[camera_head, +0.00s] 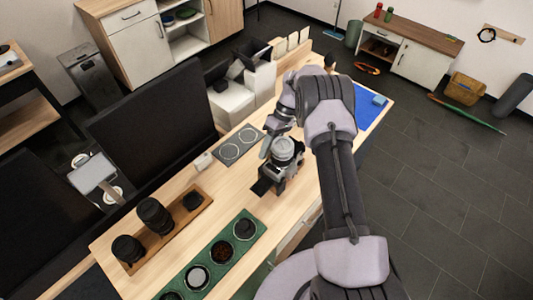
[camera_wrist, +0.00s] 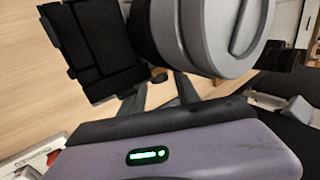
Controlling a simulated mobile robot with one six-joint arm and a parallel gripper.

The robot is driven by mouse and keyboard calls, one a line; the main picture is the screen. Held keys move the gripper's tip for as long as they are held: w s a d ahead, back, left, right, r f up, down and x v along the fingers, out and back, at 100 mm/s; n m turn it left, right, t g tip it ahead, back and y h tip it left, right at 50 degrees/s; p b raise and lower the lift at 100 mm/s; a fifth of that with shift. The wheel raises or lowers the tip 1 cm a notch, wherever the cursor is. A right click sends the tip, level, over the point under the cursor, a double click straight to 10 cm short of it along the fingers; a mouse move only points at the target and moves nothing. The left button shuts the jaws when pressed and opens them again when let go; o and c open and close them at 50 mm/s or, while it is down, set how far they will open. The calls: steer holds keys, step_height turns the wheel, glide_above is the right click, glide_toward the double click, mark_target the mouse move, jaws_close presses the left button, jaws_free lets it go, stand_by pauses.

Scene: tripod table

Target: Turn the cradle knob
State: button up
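The cradle (camera_head: 283,178) is a dark grey device standing on the wooden table, with a pale grey round part (camera_head: 285,151) on top. In the wrist view a large grey round part with a raised bar across its face (camera_wrist: 225,35), seemingly the knob, fills the upper middle. A black plate-like bracket (camera_wrist: 95,45) is beside it on the left. My gripper (camera_head: 268,146) is close beside the cradle's upper part. The wrist view shows its purple housing below the round part. Its fingertips are not clear, and I cannot tell whether they touch the knob.
A grey mat with two rings (camera_head: 240,146) lies left of the cradle. A wooden tray (camera_head: 165,235) with black cylinders and a green tray (camera_head: 212,262) with round items are at the near left. A blue mat (camera_head: 368,108) lies at the far right end.

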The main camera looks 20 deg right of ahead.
steer(key=shift+r, duration=0.1)
steer(key=v, duration=0.5)
steer(key=shift+p, duration=0.4)
